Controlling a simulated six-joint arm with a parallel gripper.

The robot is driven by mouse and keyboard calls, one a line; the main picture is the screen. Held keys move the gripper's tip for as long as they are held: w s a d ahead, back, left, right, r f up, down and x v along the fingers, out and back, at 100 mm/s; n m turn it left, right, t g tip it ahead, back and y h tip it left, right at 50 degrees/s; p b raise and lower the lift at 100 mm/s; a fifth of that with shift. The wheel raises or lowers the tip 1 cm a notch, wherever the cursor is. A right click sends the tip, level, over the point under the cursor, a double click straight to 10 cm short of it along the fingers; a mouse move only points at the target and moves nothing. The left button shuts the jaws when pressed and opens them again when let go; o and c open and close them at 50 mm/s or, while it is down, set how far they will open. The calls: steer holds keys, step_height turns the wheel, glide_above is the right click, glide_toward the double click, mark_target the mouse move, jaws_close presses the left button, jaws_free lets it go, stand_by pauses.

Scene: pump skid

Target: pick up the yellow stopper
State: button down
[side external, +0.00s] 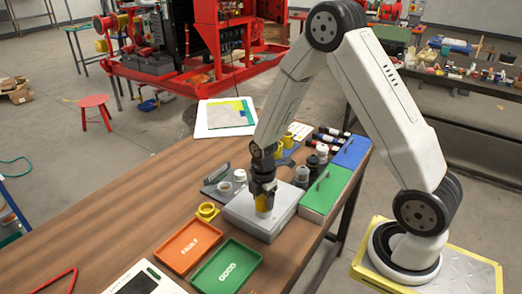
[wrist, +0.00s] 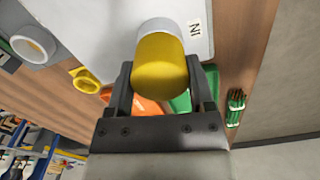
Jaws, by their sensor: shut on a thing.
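My gripper (side external: 263,188) points down over the light grey box (side external: 243,217) on the wooden bench. It is shut on the yellow stopper (side external: 262,202), which shows just below the fingers. In the wrist view my gripper (wrist: 159,82) has one finger on each side of the yellow stopper (wrist: 162,66), a yellow cylinder with a pale end. The box (wrist: 88,28), with a label reading "IN", lies behind it. I cannot tell whether the stopper touches the box top.
An orange tray marked FAULT (side external: 188,244) and a green tray marked GOOD (side external: 227,267) lie in front. A yellow cup-like part (side external: 207,211) stands left of the box. A green case (side external: 325,189) is at its right. Bare bench lies at left.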

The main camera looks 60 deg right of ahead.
steer(key=shift+r, duration=0.1)
steer(key=shift+r, duration=1)
steer(key=s+a+r, duration=0.2)
steer(key=s+r, duration=0.8)
steer(key=s, duration=0.4)
steer(key=shift+r, duration=0.35)
steer(key=shift+a, duration=0.1)
steer(key=shift+w, duration=0.15)
